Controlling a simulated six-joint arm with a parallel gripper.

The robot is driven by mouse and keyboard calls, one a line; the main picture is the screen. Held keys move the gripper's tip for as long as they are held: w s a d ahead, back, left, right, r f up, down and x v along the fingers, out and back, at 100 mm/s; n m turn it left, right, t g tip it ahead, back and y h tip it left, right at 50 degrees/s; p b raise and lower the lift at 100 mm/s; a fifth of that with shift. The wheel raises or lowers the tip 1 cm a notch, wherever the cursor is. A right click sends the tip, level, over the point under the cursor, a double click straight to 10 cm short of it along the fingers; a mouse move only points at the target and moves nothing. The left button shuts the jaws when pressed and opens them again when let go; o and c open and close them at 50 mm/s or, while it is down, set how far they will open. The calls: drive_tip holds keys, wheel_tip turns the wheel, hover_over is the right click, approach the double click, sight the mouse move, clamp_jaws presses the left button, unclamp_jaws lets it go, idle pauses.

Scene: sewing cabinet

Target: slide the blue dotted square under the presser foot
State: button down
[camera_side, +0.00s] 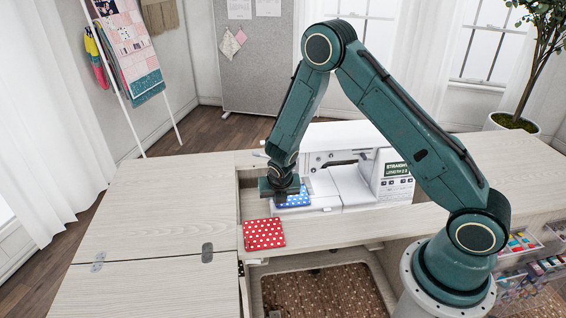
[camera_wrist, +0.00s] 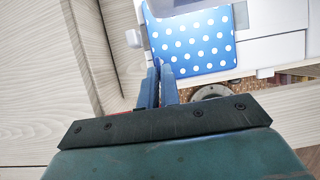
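The blue dotted square (camera_side: 294,200) lies flat on the bed of the white sewing machine (camera_side: 345,140), at its left end. It also shows in the wrist view (camera_wrist: 192,42), just beyond my fingertips. My gripper (camera_side: 286,200) is low over the square's left part in the side view. In the wrist view my fingers (camera_wrist: 159,72) are close together with a narrow gap, their tips at the square's near left corner. They look shut, pressing on or touching the cloth; I see no fabric clearly pinched. The presser foot cannot be made out in either view.
A red dotted square (camera_side: 264,234) lies on the wooden cabinet top (camera_side: 150,225) in front of the machine. A recess edge runs along the left of the machine bed. The left tabletop is clear.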

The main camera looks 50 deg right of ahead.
drive_tip(key=shift+w+d+r, duration=0.1)
drive_tip(key=shift+w+d, duration=0.55)
drive_tip(key=shift+d, duration=0.1)
idle(0.7)
drive_tip(key=c, duration=1.5)
unclamp_jaws()
drive_tip(key=shift+c, duration=0.2)
drive_tip(key=shift+s+r, duration=0.1)
drive_tip(key=shift+v, duration=0.85)
drive_tip(key=v, duration=1.2)
drive_tip(key=shift+a, duration=0.15)
